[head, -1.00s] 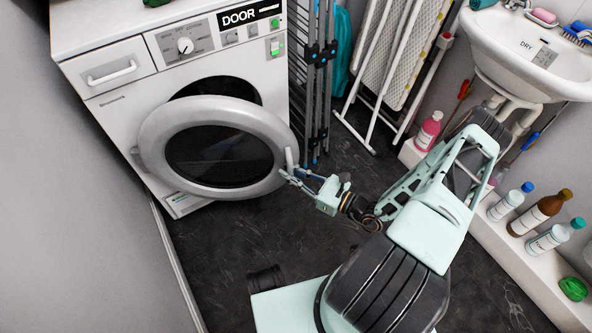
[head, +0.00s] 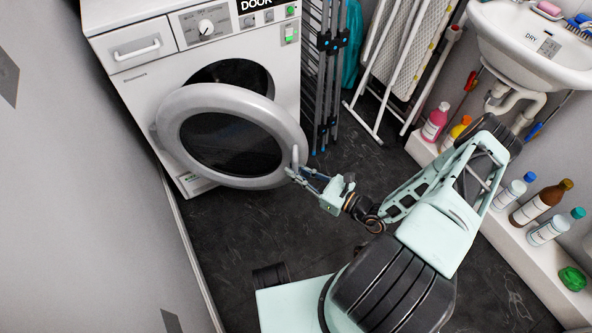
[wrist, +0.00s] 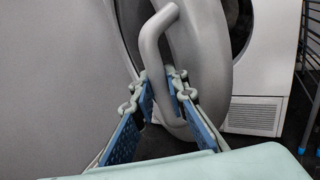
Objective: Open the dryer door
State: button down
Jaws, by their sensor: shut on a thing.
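The white dryer (head: 140,95) stands at the upper left in the head view. Its round grey-rimmed door (head: 175,135) with dark glass is ajar, swung out from the drum opening (head: 232,76), with its hinge side at the left. The door handle (head: 295,157) is a grey bar on the door's right edge, and it shows large in the wrist view (wrist: 150,45). My gripper (head: 294,173) is at the handle's lower end. In the wrist view its blue-padded fingers (wrist: 163,88) stand on both sides of the handle and are shut on it.
Folded drying racks (head: 325,80) and an ironing board (head: 410,45) lean behind the door's right side. A sink (head: 530,50) and a ledge (head: 500,195) with several bottles are at the right. A grey wall (head: 90,200) lies at the left. Dark floor (head: 225,235) is clear before the dryer.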

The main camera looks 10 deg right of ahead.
jog(key=c, duration=2.2)
grip_release()
jog(key=shift+a, duration=0.1)
